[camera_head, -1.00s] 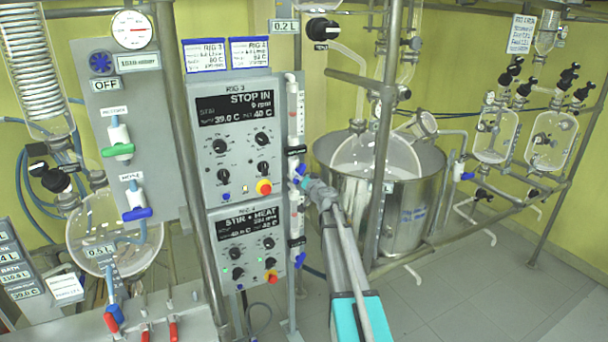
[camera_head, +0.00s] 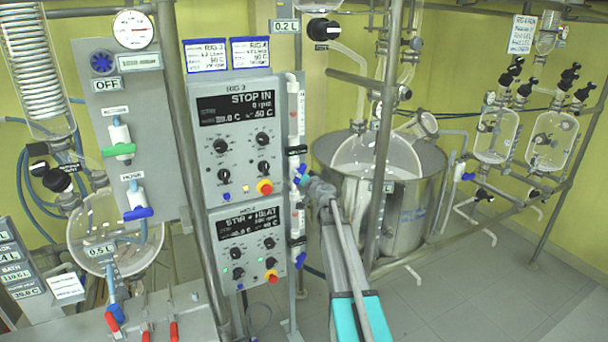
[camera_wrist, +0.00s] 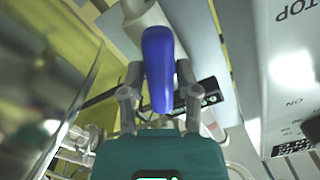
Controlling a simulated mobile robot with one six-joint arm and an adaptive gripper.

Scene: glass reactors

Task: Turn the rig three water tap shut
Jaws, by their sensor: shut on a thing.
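The rig three water tap has a blue lever handle (camera_wrist: 158,68) on a white body (camera_wrist: 140,15), mounted on a pale strip beside the control box. In the wrist view my gripper (camera_wrist: 158,98) has one finger on each side of the blue handle and is shut on it. The handle runs lengthwise between the fingers, toward the teal palm. In the head view my gripper (camera_head: 308,182) is at the right edge of the rig 3 control box (camera_head: 237,140), at the upper blue tap handle (camera_head: 299,174). The fingertips are small and partly hidden there.
A second blue tap (camera_head: 300,259) sits lower on the same strip, beside the rig 4 box (camera_head: 245,245). A large steel vessel (camera_head: 410,215) and an upright pole (camera_head: 383,140) stand close on the right of my arm. Open floor lies at the lower right.

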